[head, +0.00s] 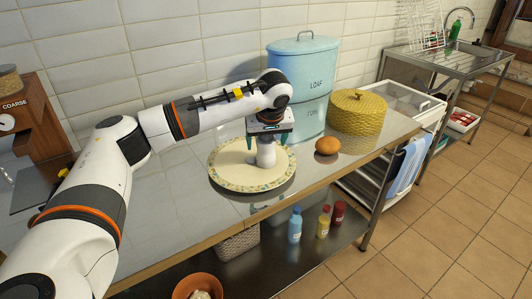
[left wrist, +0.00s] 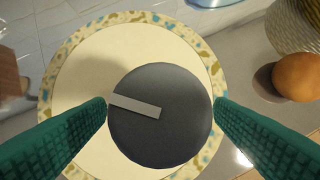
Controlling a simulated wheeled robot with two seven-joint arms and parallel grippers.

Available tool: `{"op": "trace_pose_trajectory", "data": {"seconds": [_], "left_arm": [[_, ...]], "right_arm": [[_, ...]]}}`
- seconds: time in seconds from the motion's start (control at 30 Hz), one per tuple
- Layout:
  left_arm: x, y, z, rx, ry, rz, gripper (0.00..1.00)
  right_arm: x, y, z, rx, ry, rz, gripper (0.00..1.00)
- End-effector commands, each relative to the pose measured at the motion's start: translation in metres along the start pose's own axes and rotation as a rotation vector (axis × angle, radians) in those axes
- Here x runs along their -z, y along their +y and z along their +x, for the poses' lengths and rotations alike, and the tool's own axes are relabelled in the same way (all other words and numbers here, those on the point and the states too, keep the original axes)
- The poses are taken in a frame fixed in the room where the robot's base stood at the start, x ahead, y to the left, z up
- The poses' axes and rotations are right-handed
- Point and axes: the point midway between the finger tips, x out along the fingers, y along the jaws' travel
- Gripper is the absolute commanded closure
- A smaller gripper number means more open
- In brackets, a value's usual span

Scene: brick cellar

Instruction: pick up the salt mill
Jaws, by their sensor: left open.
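The salt mill (head: 266,155) shows as a pale upright body on a round cream board with a speckled rim (head: 226,184). In the left wrist view, a dark grey round top with a light bar, which I take as the mill's top (left wrist: 160,130), lies between the fingers. The board's rim (left wrist: 75,50) shows around it there. My left gripper (head: 267,138) points down over the mill, its green fingers apart on either side. In the left wrist view the open fingers (left wrist: 162,102) flank the top; contact cannot be told. The mill's upper part is hidden by the gripper in the head view.
A blue loaf bin (head: 312,75) stands close behind the gripper. A yellow woven lidded basket (head: 357,112) and a brown egg-like or bread-like item (head: 327,146) are to the right. A brown coarse grinder (head: 35,120) stands left. Bottles (head: 295,225) stand on the lower shelf.

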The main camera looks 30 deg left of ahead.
Motion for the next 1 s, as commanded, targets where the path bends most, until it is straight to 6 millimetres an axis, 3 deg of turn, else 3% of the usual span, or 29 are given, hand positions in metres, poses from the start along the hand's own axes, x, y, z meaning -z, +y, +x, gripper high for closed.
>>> {"op": "trace_pose_trajectory", "data": {"seconds": [0.2,0.43,0.73,1.0], "left_arm": [[0.0,0.001,0.022,-0.001,0.0,0.001,0.23],[0.0,0.0,0.023,0.0,0.0,0.001,0.25],[0.0,0.0,0.023,0.001,0.0,0.001,0.74],[-0.001,0.0,0.02,0.003,-0.001,0.0,0.77]], "right_arm": [[0.0,0.0,-0.002,0.0,0.0,0.0,0.41],[0.001,0.0,-0.001,0.0,0.002,-0.001,0.41],[0.004,0.0,-0.002,0.0,0.006,-0.001,0.41],[0.005,-0.003,-0.002,0.003,0.008,-0.001,0.41]]}}
